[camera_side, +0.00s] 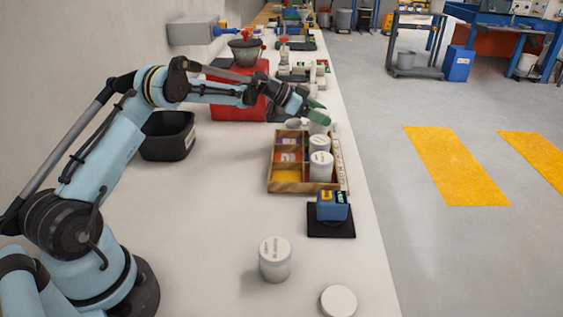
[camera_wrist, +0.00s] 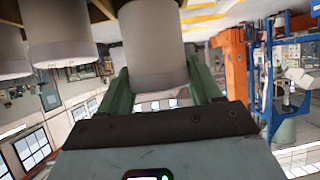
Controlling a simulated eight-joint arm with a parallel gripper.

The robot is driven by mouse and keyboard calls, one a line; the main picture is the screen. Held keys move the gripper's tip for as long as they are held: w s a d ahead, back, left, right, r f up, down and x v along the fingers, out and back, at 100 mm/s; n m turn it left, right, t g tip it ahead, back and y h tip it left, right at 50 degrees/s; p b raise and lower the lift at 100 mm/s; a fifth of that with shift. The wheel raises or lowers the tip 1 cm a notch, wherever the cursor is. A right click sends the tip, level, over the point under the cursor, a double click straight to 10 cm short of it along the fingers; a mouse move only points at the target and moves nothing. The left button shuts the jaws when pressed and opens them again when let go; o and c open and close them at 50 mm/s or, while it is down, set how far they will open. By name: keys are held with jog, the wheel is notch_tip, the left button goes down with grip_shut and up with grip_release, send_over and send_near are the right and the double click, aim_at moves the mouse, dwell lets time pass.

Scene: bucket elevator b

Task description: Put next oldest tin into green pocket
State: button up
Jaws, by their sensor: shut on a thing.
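My gripper (camera_side: 316,113), with green fingers, is at the far right end of a wooden tray (camera_side: 284,188) with coloured pockets. In the wrist view its fingers are shut around a pale tin (camera_wrist: 152,45). In the side view that tin (camera_side: 319,128) is partly hidden by the gripper. Two more white tins, a middle one (camera_side: 320,145) and a near one (camera_side: 321,166), stand upright in the tray's right side. Another white tin (camera_side: 275,259) stands on the table nearer the camera. A yellow pocket (camera_side: 284,176) shows at the tray's near left. I cannot make out a green pocket.
A blue device on a black pad (camera_side: 331,230) sits just before the tray. A round white lid-like disc (camera_side: 338,302) lies at the front edge. A black bin (camera_side: 168,136) and a red crate (camera_side: 237,108) stand left and behind. The table left of the tray is clear.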

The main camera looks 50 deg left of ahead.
jog(key=shift+f, duration=1.8)
jog(key=shift+f, duration=0.15)
jog(key=o, duration=0.9)
jog(key=shift+o, duration=0.2)
